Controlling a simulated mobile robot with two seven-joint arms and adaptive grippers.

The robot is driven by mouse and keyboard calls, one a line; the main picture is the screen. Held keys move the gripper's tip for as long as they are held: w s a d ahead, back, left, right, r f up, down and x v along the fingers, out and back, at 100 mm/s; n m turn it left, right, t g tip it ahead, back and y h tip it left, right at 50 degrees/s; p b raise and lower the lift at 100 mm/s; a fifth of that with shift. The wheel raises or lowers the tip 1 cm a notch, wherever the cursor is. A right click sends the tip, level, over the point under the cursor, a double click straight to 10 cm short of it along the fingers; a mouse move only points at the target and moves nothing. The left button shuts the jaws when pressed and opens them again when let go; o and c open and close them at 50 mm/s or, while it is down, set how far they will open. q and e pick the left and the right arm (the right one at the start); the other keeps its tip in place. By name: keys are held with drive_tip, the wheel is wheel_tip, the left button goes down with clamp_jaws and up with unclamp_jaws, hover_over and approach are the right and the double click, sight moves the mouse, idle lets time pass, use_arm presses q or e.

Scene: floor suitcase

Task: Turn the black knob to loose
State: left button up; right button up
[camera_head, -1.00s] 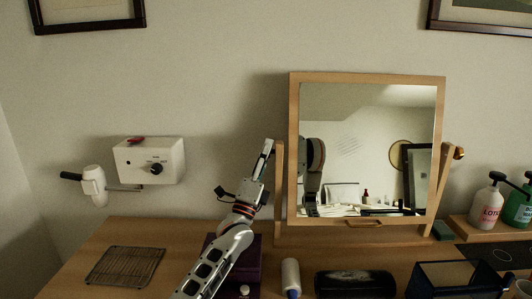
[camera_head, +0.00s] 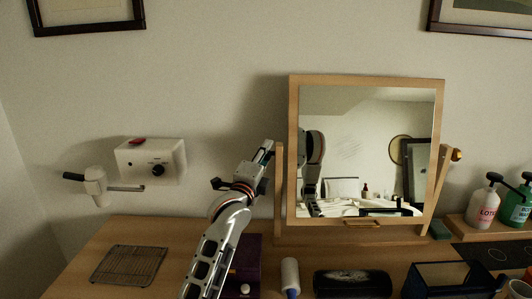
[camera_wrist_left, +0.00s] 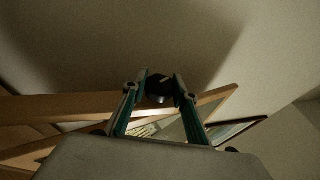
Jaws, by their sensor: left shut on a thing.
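A small black knob (camera_wrist_left: 158,86) sits between the fingertips of my left gripper (camera_wrist_left: 160,82) in the left wrist view, with a pale mark across it. My left gripper (camera_head: 267,149) is shut on this knob at the left post (camera_head: 279,185) of the wooden mirror stand. In the head view the fingers hide the knob. The mirror (camera_head: 372,130) stands upright between the two posts. My right gripper is not in view.
A white box (camera_head: 133,163) with a black dial (camera_head: 158,170) hangs on the wall, beside a white hair dryer (camera_head: 97,187). A wire rack (camera_head: 128,264), a white bottle (camera_head: 290,276) and a black case (camera_head: 352,284) lie or stand below.

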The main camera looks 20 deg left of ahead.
use_arm(q)
drive_tip(key=n+g, duration=0.1)
drive_tip(key=g, duration=0.2)
drive_tip(key=n+g, duration=0.1)
drive_tip(key=g, duration=0.2)
drive_tip(key=shift+r, duration=0.15)
drive_tip(key=g, duration=0.2)
drive_tip(key=shift+n+g, duration=0.3)
drive_tip(key=shift+f+g+h, duration=0.2)
drive_tip(key=shift+g+h, duration=0.1)
drive_tip(key=shift+g, duration=1)
drive_tip(key=o, duration=1.1)
